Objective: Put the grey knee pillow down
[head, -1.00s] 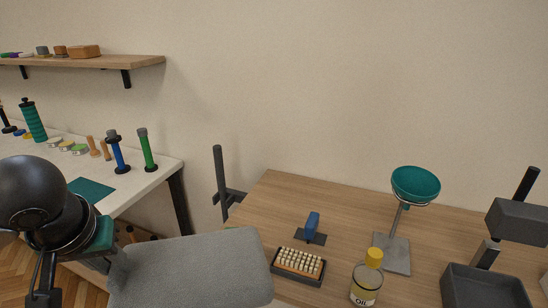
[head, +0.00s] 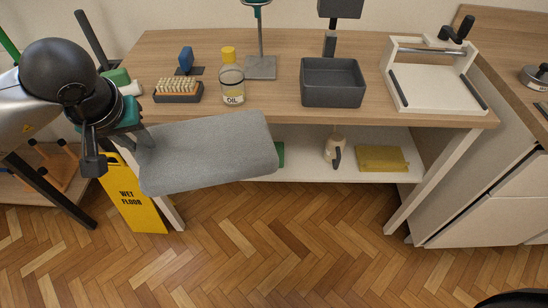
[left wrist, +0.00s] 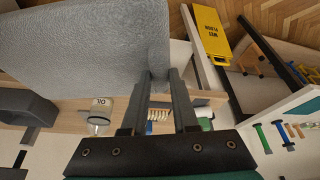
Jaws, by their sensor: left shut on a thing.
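The grey knee pillow (head: 205,150) is a long, rounded grey pad in the head view, held in the air in front of the wooden table's front edge. My left gripper (head: 142,140) comes in from the left and is shut on the pillow's left end. In the left wrist view the pillow (left wrist: 85,40) fills the upper left, with its end between the two dark fingers (left wrist: 160,75). The pillow hides part of the table's front edge and lower shelf. My right gripper is not in view.
The wooden table (head: 285,108) holds a brush (head: 178,91), an oil bottle (head: 232,85), a dark grey bin (head: 333,83) and a white press frame (head: 435,85). A yellow wet-floor sign (head: 135,205) stands below the pillow. The parquet floor (head: 290,240) in front is clear.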

